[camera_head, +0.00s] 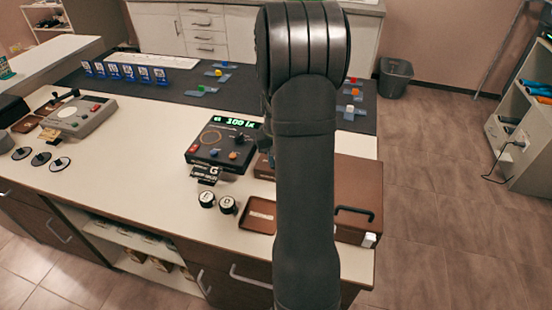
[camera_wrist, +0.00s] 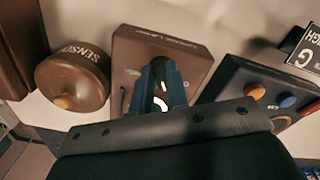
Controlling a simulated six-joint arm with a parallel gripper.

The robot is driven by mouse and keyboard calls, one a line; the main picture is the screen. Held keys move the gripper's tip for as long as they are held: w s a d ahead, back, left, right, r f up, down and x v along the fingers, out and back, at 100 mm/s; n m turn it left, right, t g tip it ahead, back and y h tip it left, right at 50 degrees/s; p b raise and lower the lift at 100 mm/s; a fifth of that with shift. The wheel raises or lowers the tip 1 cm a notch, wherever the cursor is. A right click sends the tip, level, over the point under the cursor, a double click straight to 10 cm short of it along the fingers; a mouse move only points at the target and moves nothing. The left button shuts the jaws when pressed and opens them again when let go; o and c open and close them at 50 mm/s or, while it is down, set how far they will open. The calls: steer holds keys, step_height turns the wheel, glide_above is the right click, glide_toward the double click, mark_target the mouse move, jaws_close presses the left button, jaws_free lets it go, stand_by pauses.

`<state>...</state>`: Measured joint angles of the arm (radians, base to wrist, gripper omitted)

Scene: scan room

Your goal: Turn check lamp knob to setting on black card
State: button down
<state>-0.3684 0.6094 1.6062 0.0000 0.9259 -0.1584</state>
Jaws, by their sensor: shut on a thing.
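The check lamp is a brown box (camera_wrist: 190,52) in the wrist view, with lettering along its far edge. My gripper (camera_wrist: 160,82) is over the middle of its top, its dark fingers closed on the knob. The fingers hide most of the knob, so its pointer setting is unclear. The black card (camera_wrist: 303,46) is cut off at the upper right of the wrist view, showing a G and part of a word ending in IGH. In the head view the card (camera_head: 207,176) stands in front of the meter. My arm hides the gripper and most of the lamp there.
A dark meter (camera_head: 222,143) shows 100 lx left of my arm; its buttons show at the right of the wrist view. A brown round sensor (camera_wrist: 72,80) is left of the lamp. Two round pots (camera_head: 216,202) and a brown tray (camera_head: 258,215) are in front.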

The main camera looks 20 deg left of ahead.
steer(key=m, duration=0.4)
steer(key=shift+a+m, duration=0.15)
steer(key=shift+m, duration=0.15)
steer(key=m, duration=0.4)
steer(key=shift+a+m, duration=0.15)
steer(key=shift+m, duration=0.15)
steer(key=m, duration=0.4)
steer(key=shift+a, duration=0.15)
steer(key=shift+w+m, duration=0.1)
steer(key=shift+m, duration=2.3)
steer(key=c, duration=1.4)
jaws_free()
